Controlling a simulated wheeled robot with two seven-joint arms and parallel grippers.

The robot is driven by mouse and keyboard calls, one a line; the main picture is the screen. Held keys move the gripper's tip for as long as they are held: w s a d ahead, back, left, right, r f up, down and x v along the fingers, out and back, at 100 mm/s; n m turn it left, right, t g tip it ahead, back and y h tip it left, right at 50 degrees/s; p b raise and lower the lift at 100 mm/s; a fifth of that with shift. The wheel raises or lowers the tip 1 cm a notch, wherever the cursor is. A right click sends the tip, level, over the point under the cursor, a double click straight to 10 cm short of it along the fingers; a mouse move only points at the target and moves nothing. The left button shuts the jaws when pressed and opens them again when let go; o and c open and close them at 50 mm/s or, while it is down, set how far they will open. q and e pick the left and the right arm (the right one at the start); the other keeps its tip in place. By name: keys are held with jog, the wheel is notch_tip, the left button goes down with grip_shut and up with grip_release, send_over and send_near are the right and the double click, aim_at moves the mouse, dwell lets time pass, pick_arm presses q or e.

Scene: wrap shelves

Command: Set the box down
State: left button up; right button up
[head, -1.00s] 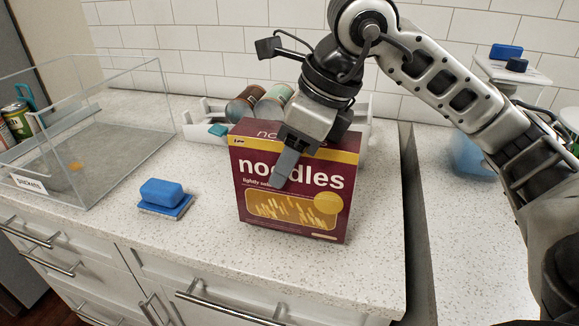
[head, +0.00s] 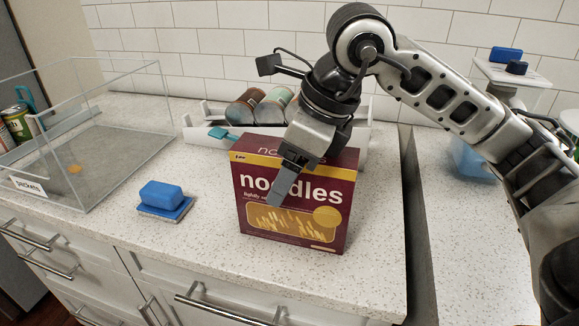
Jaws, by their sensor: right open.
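The maroon and yellow noodles box (head: 295,222) stands upright on the speckled white counter (head: 190,255), close to its front edge. My right gripper (head: 287,185) comes down from above over the box. One grey finger shows in front of the box's front face; the other is hidden behind the box. The jaws are open around the box's upper part. My left gripper is not in view.
A clear bin labelled packets (head: 30,186) stands at the left. A white tray with cans (head: 195,133) stands behind the box. A gap (head: 413,200) splits the counter at right.

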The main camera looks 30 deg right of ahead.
jog(key=p+v, duration=0.1)
jog(key=v, duration=1.1)
